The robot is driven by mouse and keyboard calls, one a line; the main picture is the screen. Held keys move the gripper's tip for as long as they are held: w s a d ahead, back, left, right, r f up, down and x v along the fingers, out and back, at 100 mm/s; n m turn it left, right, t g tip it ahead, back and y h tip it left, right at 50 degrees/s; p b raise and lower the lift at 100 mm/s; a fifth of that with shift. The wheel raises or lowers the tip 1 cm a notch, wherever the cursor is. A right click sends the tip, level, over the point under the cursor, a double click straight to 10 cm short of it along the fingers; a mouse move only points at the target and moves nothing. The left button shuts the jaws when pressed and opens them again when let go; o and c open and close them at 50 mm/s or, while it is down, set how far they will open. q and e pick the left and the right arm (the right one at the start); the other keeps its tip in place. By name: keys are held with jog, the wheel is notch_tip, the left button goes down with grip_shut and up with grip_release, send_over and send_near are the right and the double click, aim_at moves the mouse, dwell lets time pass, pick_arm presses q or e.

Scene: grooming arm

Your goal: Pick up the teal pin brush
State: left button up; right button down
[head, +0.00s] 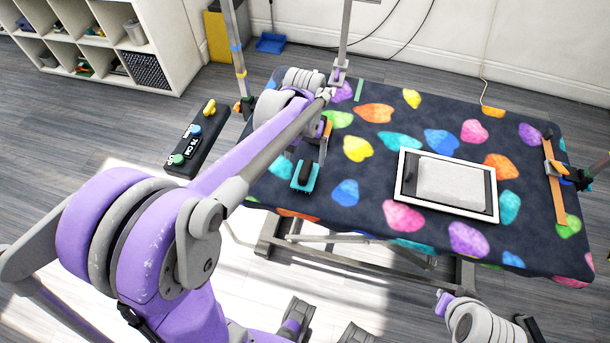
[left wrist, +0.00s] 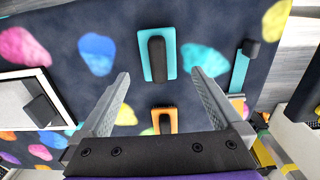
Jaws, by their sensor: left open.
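The teal pin brush (head: 304,177) lies on the patterned grooming table, near its front left edge, with its dark handle on top. In the left wrist view the teal pin brush (left wrist: 172,58) is at the upper middle, beyond the fingertips and apart from them. My left gripper (head: 322,146) is open and empty, above the table and just behind the brush in the head view. Its two fingers also show in the left wrist view (left wrist: 159,76). My right gripper is out of view.
An orange brush (left wrist: 174,116) lies beneath and between my left fingers in the wrist view. A white-framed tray (head: 403,184) lies right of the brush. An orange comb-like strip (head: 556,195) is at the right end. A black control panel (head: 181,160) stands left of the table.

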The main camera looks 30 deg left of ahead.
aim_at(306, 168)
pick_arm(q)
notch_tip(306, 168, down, 3)
jog(key=shift+d, duration=0.15)
notch_tip(306, 168, down, 5)
jog(key=shift+w+f+b, duration=0.1)
jog(key=shift+b, duration=0.2)
jog(key=c, duration=1.3)
notch_tip(306, 168, up, 10)
jog(key=shift+r+p, duration=0.1)
jog(key=shift+p, duration=0.45)
